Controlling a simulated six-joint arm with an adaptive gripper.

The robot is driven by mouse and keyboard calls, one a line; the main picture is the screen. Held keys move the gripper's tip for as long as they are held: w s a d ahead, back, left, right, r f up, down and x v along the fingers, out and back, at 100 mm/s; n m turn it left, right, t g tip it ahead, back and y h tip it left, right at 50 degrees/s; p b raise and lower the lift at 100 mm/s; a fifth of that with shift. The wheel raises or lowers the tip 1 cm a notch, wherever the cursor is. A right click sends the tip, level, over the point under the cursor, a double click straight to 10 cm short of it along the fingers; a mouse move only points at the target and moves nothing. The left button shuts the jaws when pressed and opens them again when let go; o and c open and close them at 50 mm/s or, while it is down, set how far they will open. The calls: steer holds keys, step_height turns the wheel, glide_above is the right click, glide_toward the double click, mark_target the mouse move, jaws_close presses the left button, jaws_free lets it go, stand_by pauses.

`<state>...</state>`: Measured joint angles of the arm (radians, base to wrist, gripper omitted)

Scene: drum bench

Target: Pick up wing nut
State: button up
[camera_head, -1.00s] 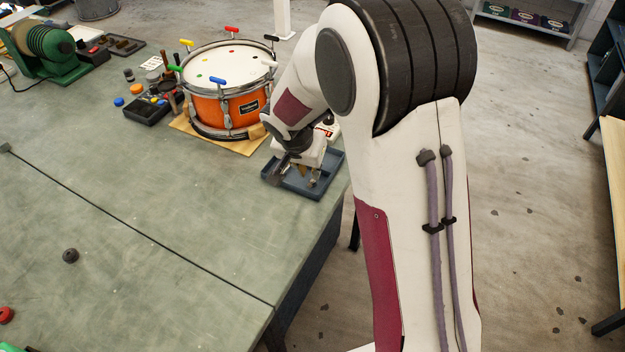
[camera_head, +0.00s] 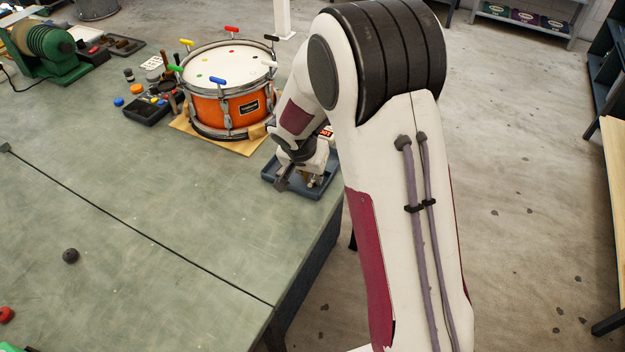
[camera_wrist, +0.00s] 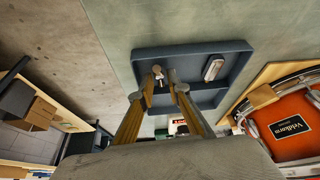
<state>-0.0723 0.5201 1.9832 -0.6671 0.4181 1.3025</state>
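A dark blue-grey tray with compartments lies at the table's right edge, and its rim shows in the head view (camera_head: 330,182) and in the wrist view (camera_wrist: 190,49). My gripper (camera_wrist: 166,86) is over the tray, its two brown fingers apart with a gap between the tips. A small pale and brown piece (camera_wrist: 158,72), possibly the wing nut, shows in the tray close to the left fingertip; I cannot tell whether they touch.
An orange drum (camera_head: 225,105) on a wooden board (camera_head: 240,147) stands close to the tray's left.

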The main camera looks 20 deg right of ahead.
mark_target(312, 179)
jaws_close()
steer(key=shift+r, duration=0.15)
step_height(312, 179, up, 10)
stand_by(0.7)
stand_by(0.4)
